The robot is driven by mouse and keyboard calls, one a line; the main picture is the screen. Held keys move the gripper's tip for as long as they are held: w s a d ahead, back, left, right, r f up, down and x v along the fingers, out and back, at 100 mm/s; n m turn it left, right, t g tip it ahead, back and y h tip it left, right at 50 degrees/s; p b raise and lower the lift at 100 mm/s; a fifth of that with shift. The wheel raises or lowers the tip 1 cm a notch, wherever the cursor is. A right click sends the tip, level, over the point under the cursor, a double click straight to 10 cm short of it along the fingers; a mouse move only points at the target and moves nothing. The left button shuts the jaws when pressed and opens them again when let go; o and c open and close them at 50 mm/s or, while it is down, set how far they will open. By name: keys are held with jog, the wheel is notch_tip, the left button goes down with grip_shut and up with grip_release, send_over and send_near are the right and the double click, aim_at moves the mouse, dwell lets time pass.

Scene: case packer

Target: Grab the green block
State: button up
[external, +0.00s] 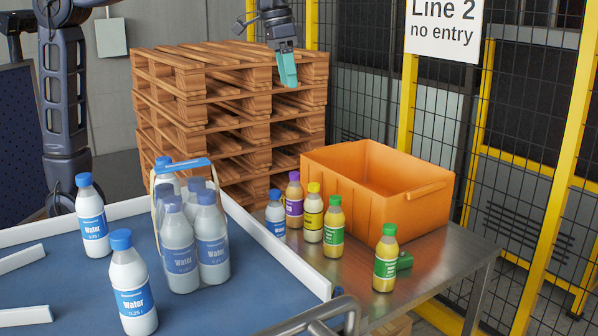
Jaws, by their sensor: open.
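The green block (405,261) lies on the metal table (441,267), just right of a juice bottle with a green label and cap (386,258). That bottle hides part of the block. My gripper (287,70) is high up at the top centre, in front of the pallet stack in the picture, and well away from the block. Its teal fingers point down and look close together from this side. It is open, with nothing seen between the fingers.
An orange crate (434,209) stands behind the block. Several bottles, including a purple-capped one (294,200), stand left of it. A blue conveyor (214,307) holds water bottles, some in a carrier. Pallets (228,75) and a yellow-framed fence (565,150) stand behind.

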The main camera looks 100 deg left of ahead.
jog(key=w+a+f+n+g, duration=0.1)
jog(key=w+f, duration=0.1)
jog(key=w, duration=0.6)
jog(key=w+a+f+n, duration=0.1)
jog(key=w+a+f, duration=0.15)
jog(key=w, duration=0.55)
jog(key=n+g, duration=0.1)
jog(key=n, duration=0.1)
send_over(402, 251)
notch_tip(402, 251, down, 9)
notch_tip(402, 251, down, 32)
jog(key=shift+f, duration=0.1)
jog(key=c, duration=1.1)
